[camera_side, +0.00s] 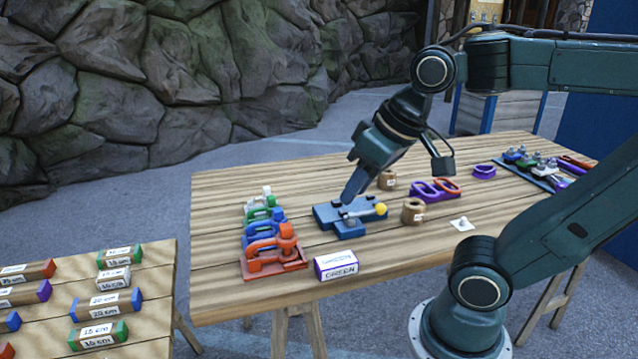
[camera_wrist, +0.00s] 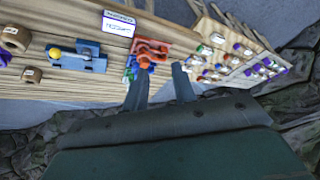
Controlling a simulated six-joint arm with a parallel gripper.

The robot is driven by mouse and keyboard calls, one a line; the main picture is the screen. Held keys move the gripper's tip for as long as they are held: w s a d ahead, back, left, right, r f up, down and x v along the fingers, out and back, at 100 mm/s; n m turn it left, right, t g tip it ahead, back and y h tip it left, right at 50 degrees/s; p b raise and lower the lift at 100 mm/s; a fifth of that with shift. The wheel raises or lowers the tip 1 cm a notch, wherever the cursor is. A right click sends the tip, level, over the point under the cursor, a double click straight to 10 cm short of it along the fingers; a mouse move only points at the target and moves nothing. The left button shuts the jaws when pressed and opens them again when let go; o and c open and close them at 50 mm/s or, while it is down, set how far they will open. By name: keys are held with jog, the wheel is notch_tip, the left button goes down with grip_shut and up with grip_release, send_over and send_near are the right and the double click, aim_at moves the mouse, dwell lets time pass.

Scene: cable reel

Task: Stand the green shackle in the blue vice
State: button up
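The blue vice (camera_side: 349,229) lies on the wooden table, with a yellow ball on its light bar; the wrist view shows the vice (camera_wrist: 92,60) at upper left. A green curved piece (camera_side: 259,213), apparently the green shackle, stands in a row of coloured pieces left of the vice. In the wrist view a bit of green (camera_wrist: 128,76) shows beside the left finger, mostly hidden. My gripper (camera_side: 350,196) points down above the vice in the side view. In the wrist view its two fingers (camera_wrist: 160,68) are apart with nothing seen held between them.
White, blue and orange pieces (camera_side: 284,246) crowd the green one. A box labelled GREEN (camera_side: 336,266) stands at the table's front edge. Wooden rings (camera_side: 413,211) and purple loops (camera_side: 436,190) lie right of the vice. A second table (camera_side: 155,270) holds labelled blocks.

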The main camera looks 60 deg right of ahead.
jog(key=w+d+m+g, duration=0.1)
jog(key=w+d+m, duration=0.3)
jog(key=w+m, duration=0.45)
jog(key=w+d+m+g, duration=0.25)
jog(key=w+m, duration=0.25)
jog(key=w, duration=0.7)
jog(key=w+d+f+m, duration=0.4)
jog(key=w+f, duration=0.1)
jog(key=w+d+f+m+g, duration=0.1)
jog(key=w+d+f+m, duration=0.3)
jog(key=f, duration=0.1)
jog(key=w+d+f+m, duration=0.4)
jog(key=w+f, duration=0.1)
jog(key=shift+w+d+f+g, duration=0.3)
jog(key=shift+f+g, duration=0.05)
jog(key=shift+f, duration=0.1)
jog(key=shift+f, duration=3.9)
